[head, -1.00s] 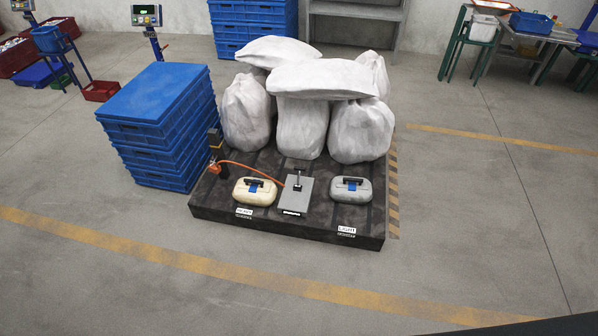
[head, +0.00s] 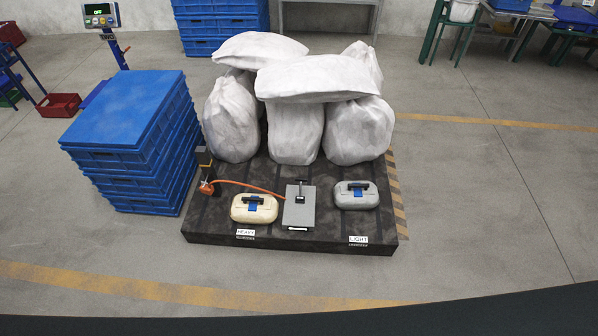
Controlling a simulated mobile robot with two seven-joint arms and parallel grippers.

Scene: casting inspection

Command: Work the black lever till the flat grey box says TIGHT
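The flat grey box (head: 298,210) lies on the front middle of a dark platform. A small black lever (head: 300,188) stands up from its top. A dark strip on the box's front edge carries marks too small to read. An orange hose (head: 245,185) runs from the box to an orange fitting (head: 206,188) by a dark post at the platform's left. Neither of my grippers is in view.
A cream case (head: 254,208) stands left of the box by a HEAVY label, a grey case (head: 356,195) right by a LIGHT label. White sacks (head: 296,133) fill the platform (head: 330,235) behind. Blue crates (head: 130,150) stand left. The floor in front is clear.

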